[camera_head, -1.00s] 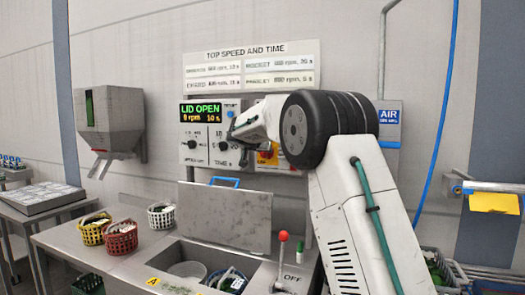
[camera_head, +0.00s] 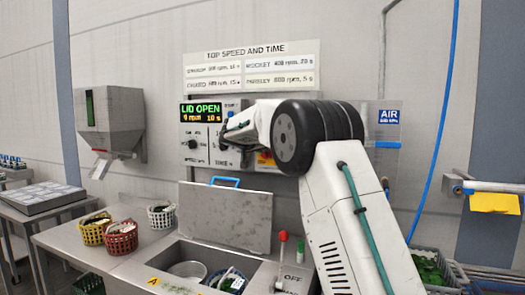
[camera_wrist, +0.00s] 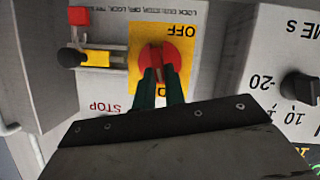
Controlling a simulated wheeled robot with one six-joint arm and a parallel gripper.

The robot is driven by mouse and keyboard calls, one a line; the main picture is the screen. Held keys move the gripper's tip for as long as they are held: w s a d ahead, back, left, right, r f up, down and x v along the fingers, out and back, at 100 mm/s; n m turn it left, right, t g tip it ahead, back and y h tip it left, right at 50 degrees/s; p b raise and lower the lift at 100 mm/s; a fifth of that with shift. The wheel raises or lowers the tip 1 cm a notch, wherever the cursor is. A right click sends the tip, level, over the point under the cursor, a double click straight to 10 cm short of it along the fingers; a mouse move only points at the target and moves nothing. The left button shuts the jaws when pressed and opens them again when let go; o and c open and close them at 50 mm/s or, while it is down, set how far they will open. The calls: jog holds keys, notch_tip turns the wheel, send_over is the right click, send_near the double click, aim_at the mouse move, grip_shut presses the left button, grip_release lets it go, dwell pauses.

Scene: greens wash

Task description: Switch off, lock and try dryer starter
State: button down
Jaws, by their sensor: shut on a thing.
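The dryer starter's red rotary handle (camera_wrist: 158,58) sits on a yellow plate (camera_wrist: 134,70) in the wrist view, where the lettering appears upside down. OFF is printed on the plate at the top of the picture. My gripper (camera_wrist: 160,78) has its green fingers shut on the handle, hiding its lower part. In the head view, part of the yellow plate (camera_head: 265,158) shows behind my arm; the handle is hidden there.
The display (camera_head: 201,113) reads LID OPEN. A black dial (camera_wrist: 298,88) is right of the starter in the wrist view. Below the panel stand the raised lid (camera_head: 225,215), a red-knobbed lever (camera_head: 283,237) and several baskets (camera_head: 121,238).

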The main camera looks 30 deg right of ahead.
jog(key=shift+w+a+f+n+g+h, duration=0.3)
jog(key=shift+n+h, duration=0.65)
jog(key=shift+n, duration=0.9)
jog(key=shift+w+a+f+n+g+h, duration=0.1)
jog(key=shift+f+n+g+h, duration=0.3)
jog(key=shift+n+h, duration=1.05)
jog(key=shift+w+a+f+n+g+h, duration=0.15)
jog(key=shift+f+n+g+h, duration=0.3)
jog(key=shift+n, duration=1.85)
jog(key=c, duration=1.5)
grip_release()
jog(key=shift+r, duration=0.15)
jog(key=shift+v, duration=3.85)
jog(key=shift+s, duration=0.1)
